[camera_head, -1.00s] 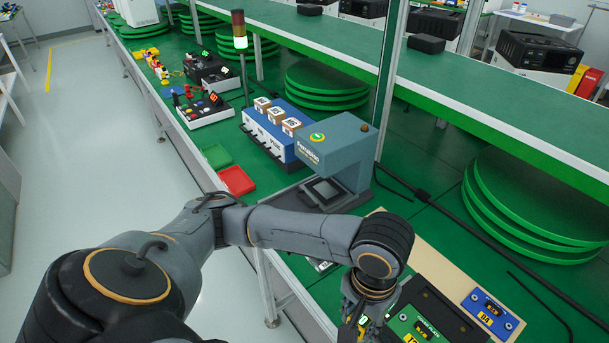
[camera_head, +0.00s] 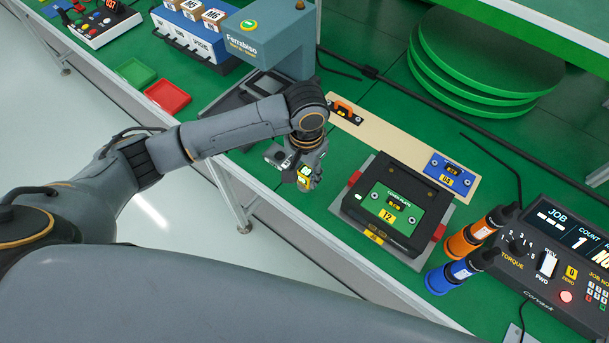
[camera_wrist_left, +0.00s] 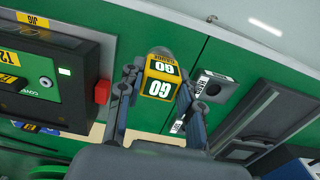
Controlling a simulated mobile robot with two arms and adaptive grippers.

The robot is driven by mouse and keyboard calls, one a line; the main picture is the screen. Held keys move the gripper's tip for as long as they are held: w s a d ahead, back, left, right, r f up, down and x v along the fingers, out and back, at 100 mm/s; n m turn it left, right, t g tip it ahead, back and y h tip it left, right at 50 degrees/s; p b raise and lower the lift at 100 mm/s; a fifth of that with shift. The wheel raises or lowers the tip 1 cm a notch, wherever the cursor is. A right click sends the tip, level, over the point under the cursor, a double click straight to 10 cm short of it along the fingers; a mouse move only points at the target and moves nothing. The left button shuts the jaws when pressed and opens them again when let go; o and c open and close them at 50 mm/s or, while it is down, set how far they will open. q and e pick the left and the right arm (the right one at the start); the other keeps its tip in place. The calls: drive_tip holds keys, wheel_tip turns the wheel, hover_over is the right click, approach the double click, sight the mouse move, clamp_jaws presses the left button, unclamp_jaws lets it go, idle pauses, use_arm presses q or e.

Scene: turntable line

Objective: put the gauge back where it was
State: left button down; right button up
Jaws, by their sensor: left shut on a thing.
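The gauge (camera_wrist_left: 160,78) is a yellow and dark block marked GO. It sits between the two fingers of my left gripper (camera_wrist_left: 155,92) in the left wrist view. In the head view my left gripper (camera_head: 304,178) points down near the front edge of the bench, shut on the gauge (camera_head: 304,176), which is mostly hidden by the fingers. A small grey block with a white label (camera_wrist_left: 212,86) lies beside the gauge in the wrist view; it also shows left of the gripper in the head view (camera_head: 277,155). I cannot tell whether the gauge touches the bench. My right gripper is not in view.
A black jig with a green plate (camera_head: 388,212) stands right of the gripper. A grey-blue press (camera_head: 268,45) stands behind. Orange (camera_head: 465,240) and blue (camera_head: 450,275) drivers and a torque console (camera_head: 560,260) are at right. Red (camera_head: 167,96) and green (camera_head: 135,73) trays lie left.

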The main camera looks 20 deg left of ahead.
sight(305, 178)
use_arm(q)
drive_tip(key=shift+w+a+f, duration=0.2)
drive_tip(key=shift+w+f, duration=0.35)
drive_tip(key=shift+f, duration=0.1)
drive_tip(key=shift+w+a+f+p, duration=0.15)
drive_tip(key=shift+f+p, duration=0.15)
drive_tip(key=shift+f, duration=1.5)
drive_tip(key=shift+f, duration=0.1)
drive_tip(key=c, duration=0.9)
unclamp_jaws()
wheel_tip(305, 178, up, 12)
drive_tip(key=shift+r+b, duration=0.15)
drive_tip(key=shift+b, duration=0.2)
